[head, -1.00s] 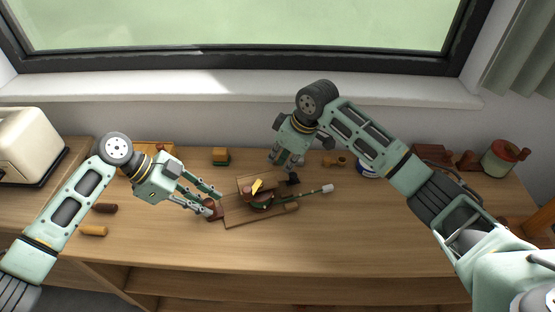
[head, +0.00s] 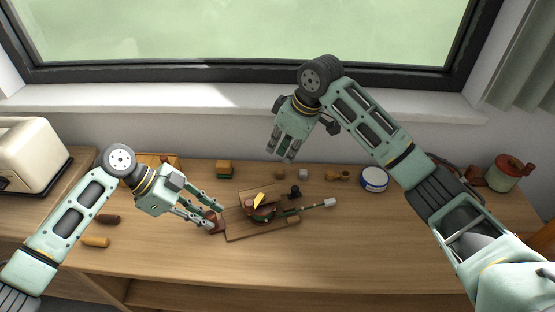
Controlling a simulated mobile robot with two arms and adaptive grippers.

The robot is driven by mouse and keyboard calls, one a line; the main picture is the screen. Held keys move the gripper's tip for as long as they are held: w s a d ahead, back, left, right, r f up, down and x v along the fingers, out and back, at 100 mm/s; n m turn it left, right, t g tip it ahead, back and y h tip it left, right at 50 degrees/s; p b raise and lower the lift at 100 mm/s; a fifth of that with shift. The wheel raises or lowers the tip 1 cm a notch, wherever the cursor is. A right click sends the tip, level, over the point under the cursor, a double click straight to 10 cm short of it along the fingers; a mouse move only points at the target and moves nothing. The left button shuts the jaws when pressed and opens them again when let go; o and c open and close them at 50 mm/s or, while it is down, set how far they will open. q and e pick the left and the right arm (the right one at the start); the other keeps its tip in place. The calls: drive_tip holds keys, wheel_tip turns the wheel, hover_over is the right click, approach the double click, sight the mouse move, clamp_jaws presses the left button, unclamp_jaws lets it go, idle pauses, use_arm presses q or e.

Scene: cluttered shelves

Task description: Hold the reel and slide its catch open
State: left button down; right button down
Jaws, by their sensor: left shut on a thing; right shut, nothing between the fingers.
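The reel (head: 262,213) looks like a dark red-brown and green round body with a yellow piece on top, set on a flat wooden board (head: 238,231). A thin rod with a white tip (head: 330,202) sticks out to its right. My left gripper (head: 215,217) is at the board's left end, shut on a red-brown part there that seems to belong to the reel; its fingers partly hide it. My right gripper (head: 284,157) is shut and empty, raised behind and above the board, apart from the reel. I cannot make out which part is the catch.
A small black knob-like piece (head: 295,191) stands close behind the reel. The front of the desk (head: 300,255) is clear.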

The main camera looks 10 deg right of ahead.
use_arm(q)
drive_tip(key=shift+s+f, duration=0.1)
drive_tip(key=c, duration=1.5)
unclamp_jaws()
use_arm(e)
drive_tip(key=shift+s+d+r, duration=0.1)
drive_tip(key=shift+d+r, duration=0.05)
drive_tip(key=shift+r, duration=0.25)
